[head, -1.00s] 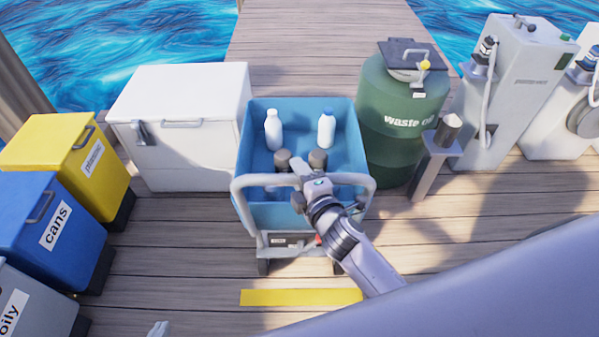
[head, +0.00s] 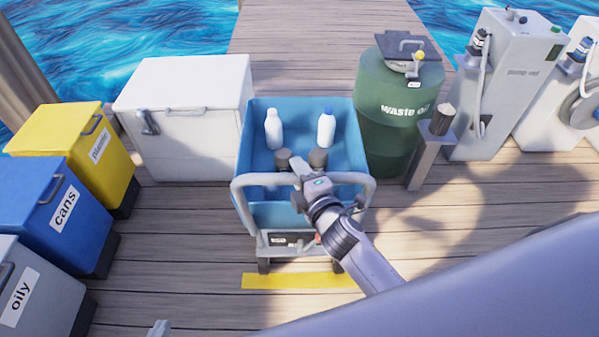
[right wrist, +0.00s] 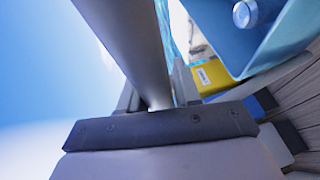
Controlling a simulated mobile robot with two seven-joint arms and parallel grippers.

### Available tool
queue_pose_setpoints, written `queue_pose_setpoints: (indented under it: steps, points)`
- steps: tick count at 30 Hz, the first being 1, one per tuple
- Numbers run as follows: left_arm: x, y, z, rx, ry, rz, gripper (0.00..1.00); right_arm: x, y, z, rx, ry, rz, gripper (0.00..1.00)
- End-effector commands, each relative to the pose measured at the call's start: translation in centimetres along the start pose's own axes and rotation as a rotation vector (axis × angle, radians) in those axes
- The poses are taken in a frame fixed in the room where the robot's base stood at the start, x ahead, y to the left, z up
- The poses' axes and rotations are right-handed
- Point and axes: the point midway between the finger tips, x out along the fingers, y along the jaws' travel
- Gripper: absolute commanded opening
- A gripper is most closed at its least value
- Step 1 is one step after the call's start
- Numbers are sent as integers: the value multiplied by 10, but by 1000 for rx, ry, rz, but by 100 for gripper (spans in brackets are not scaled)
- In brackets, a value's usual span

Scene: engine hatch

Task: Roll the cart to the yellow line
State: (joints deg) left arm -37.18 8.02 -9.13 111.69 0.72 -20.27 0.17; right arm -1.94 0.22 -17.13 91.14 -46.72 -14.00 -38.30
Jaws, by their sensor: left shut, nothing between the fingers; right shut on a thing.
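The blue cart (head: 303,212) stands on the planks with its grey push handle (head: 250,181) toward me. My right gripper (head: 299,172) is shut on the handle near its middle. In the right wrist view the handle tube (right wrist: 135,45) runs to the gripper (right wrist: 160,115), and the cart's blue side (right wrist: 225,40) shows at upper right. The yellow line (head: 300,281) lies just under the cart's near end, with the near wheels at its far edge. My left gripper (head: 158,328) shows only as a grey tip at the bottom edge, apart from everything.
The cart carries two white bottles (head: 273,130) and two dark round items (head: 318,158). A white chest (head: 190,140) and the yellow, blue and grey bins (head: 75,215) stand left. A green waste oil drum (head: 395,120) and a post (head: 430,155) stand right. Near planks are clear.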

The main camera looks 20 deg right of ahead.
Motion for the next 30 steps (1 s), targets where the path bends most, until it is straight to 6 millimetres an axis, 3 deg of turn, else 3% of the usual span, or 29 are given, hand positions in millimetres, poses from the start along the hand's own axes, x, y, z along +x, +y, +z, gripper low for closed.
queue_pose_setpoints:
  steps: [3,4,6,17,30]
  points:
    - [0,0,0,0,0,0,0,0,-2,1,-1,-2,-3,0]
    - [0,0,0,0,0,0,0,0,-2,1,-1,-2,-3,35]
    - [0,0,0,0,0,0,0,0,-1,1,0,-2,-3,53]
    - [0,0,0,0,0,0,0,-4,-1,0,0,-1,-2,53]
    - [-1,0,-1,0,0,0,0,-59,-2,1,1,-1,-3,53]
